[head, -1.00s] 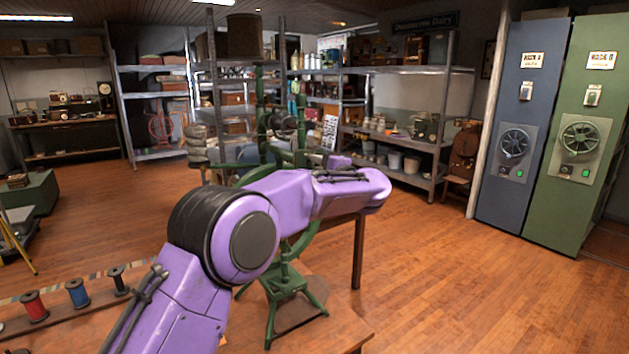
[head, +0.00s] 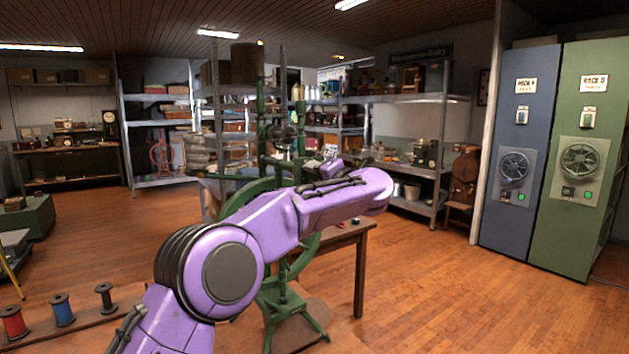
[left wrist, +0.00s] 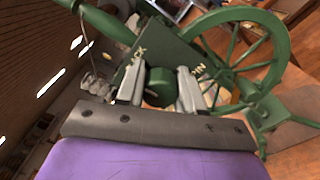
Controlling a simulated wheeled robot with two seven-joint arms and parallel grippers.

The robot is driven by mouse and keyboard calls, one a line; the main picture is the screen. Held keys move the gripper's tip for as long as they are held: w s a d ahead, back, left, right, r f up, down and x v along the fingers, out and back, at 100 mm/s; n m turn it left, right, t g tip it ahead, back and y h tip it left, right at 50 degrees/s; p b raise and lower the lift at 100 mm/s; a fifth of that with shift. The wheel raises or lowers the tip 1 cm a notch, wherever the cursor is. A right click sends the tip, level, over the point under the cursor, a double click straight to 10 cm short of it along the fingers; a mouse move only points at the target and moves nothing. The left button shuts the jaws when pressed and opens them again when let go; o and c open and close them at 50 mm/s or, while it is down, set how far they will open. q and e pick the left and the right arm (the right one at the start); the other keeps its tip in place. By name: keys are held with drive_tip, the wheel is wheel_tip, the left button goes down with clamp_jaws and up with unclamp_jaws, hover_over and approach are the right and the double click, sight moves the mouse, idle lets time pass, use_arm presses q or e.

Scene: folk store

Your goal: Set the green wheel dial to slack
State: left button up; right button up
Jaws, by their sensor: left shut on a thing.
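The green spinning wheel (head: 261,115) stands at the middle of the head view, its lower part largely behind my purple left arm. In the left wrist view its big spoked wheel (left wrist: 277,32) is at the upper right. The green dial (left wrist: 160,88) is a small round knob on a dark green plate (left wrist: 116,68). Pale letters flank it, partly covered by the fingers; I cannot read the full words or the setting. My left gripper (left wrist: 161,76) is shut on the dial, one finger on each side. My right gripper is in neither view.
A wooden table (head: 365,226) stands behind the spinning wheel. Thread spools (head: 62,310) stand on a rack at the lower left. Metal shelves (head: 420,99) line the back. A blue cabinet (head: 507,220) and a green cabinet (head: 565,235) stand at the right. The floor before them is clear.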

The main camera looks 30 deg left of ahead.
use_arm(q)
drive_tip(key=shift+f, duration=0.2)
idle(0.3)
drive_tip(key=o, duration=1)
drive_tip(key=shift+r, duration=0.15)
drive_tip(key=shift+o, duration=0.2)
drive_tip(key=shift+d, duration=0.15)
drive_tip(key=b+v, duration=0.3)
drive_tip(key=v, duration=0.7)
drive_tip(key=shift+s+d, duration=0.15)
